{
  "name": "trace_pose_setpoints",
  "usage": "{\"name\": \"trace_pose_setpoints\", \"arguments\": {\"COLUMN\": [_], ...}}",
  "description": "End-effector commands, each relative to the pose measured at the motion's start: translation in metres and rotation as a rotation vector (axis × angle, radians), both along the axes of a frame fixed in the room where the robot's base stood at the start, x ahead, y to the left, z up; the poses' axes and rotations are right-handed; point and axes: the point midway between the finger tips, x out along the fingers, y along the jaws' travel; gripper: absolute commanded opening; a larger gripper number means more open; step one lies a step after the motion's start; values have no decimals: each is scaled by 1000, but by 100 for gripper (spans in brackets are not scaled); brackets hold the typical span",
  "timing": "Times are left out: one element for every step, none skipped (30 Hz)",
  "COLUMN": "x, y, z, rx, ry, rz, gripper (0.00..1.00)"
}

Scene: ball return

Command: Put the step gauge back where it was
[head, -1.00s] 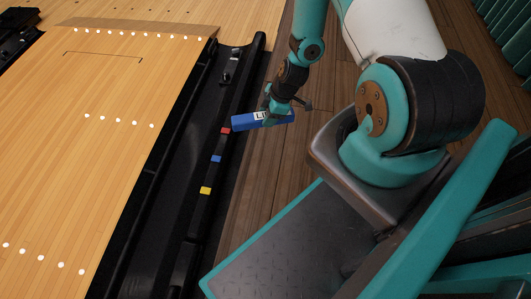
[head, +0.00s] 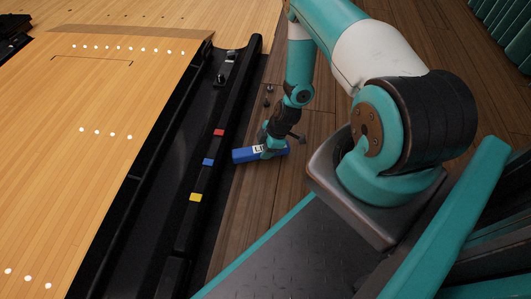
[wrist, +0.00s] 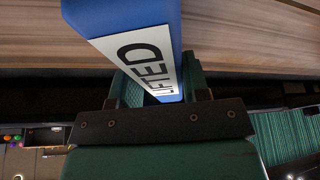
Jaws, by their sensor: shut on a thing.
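The step gauge is a blue block (head: 243,156) with a white label; the wrist view shows the label reading "LIFTED" on the blue block (wrist: 173,20). My gripper (head: 270,149) is shut on the block near its right end. The block lies roughly level, low over the wooden floor to the right of the black gutter. I cannot tell whether it touches the floor. In the wrist view my gripper (wrist: 155,90) has a finger on each side of the block.
The black gutter ledge (head: 225,105) carries red (head: 219,132), blue (head: 208,162) and yellow (head: 195,198) markers. The wooden lane (head: 90,180) is at left. Brown floor (head: 240,205) in front of the block is clear.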

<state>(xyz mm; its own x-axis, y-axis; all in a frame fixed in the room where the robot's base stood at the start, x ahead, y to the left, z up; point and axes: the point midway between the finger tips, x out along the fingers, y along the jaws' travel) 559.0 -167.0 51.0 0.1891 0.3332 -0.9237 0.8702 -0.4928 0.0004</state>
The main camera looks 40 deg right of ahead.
Motion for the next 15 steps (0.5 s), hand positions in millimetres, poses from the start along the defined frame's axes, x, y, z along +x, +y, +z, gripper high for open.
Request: {"name": "trace_pose_setpoints", "arguments": {"x": [0, 0, 0, 0, 0, 1, 0, 0, 0, 0, 0, 0, 0, 0, 0], "y": [0, 0, 0, 0, 0, 0, 0, 0, 0, 0, 0, 0, 0, 0, 0], "z": [-12, -14, -15, -14, -13, -12, -12, -12, -12, -12, -13, -15, -16, -15, -15], "rx": [1, 1, 0, 0, 0, 0, 0, 0, 0, 0, 0, 0, 0, 0, 0], "ry": [0, 0, -1, -1, -1, -1, -1, -1, -1, -1, -1, -1, -1, 0, 0], "rz": [0, 0, 0, 0, 0, 0, 0, 0, 0, 0, 0, 0, 0, 0, 0], "gripper": [0, 0, 0, 0, 0, 0, 0, 0, 0, 0, 0, 0, 0, 49, 58]}}
